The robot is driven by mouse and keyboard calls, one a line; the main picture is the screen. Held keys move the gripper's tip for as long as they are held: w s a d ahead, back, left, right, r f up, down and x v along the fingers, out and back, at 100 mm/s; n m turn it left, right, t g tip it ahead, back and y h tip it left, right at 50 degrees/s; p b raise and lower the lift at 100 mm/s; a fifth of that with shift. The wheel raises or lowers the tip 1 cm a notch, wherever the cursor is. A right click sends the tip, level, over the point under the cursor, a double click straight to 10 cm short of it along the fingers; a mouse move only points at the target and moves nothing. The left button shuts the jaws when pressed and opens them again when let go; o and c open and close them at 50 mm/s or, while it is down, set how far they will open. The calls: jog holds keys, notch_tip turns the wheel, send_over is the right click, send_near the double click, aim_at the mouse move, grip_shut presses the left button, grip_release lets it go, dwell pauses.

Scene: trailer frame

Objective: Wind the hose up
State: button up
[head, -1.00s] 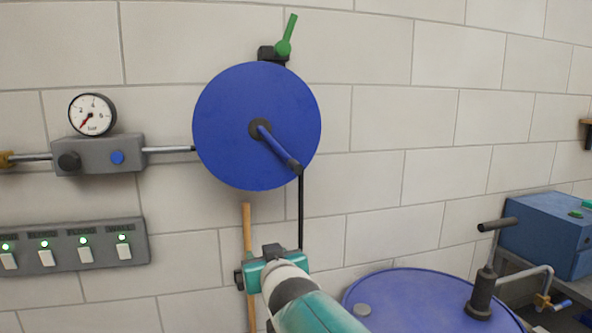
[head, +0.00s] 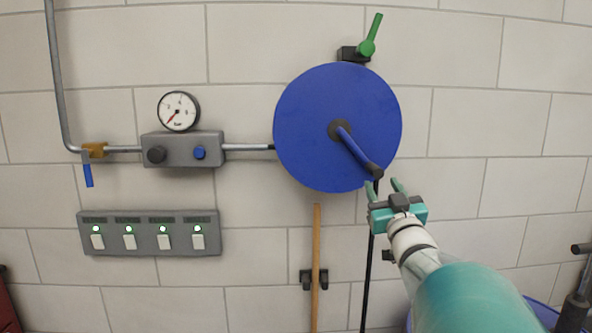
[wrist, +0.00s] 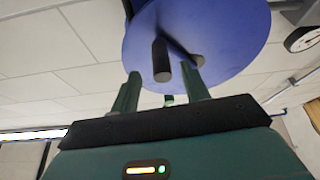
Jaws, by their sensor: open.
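A blue hose reel (head: 300,120) is mounted on the tiled wall, with a blue crank arm (head: 355,148) pointing down and right from its hub. A dark handle (head: 375,172) sits at the crank's outer end. A black hose (head: 366,285) hangs straight down from behind the reel's lower right. My gripper (head: 384,187) is open and empty, at the reel's lower right, close to the handle. In the wrist view, the reel (wrist: 225,40) fills the top, and the dark handle (wrist: 161,60) shows beyond and between the two green fingers (wrist: 160,92). Contact is not visible.
A green lever valve (head: 368,47) is above the reel. A gauge (head: 178,111) on a grey regulator box and a switch panel (head: 150,233) are on the left. A wooden stick (head: 316,260) stands below the reel. A blue barrel (head: 545,315) is at lower right.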

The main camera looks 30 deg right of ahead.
aim_at(375, 171)
jog(key=x, duration=0.6)
jog(key=shift+w+d+r, duration=0.1)
jog(key=shift+w, duration=0.15)
grip_shut()
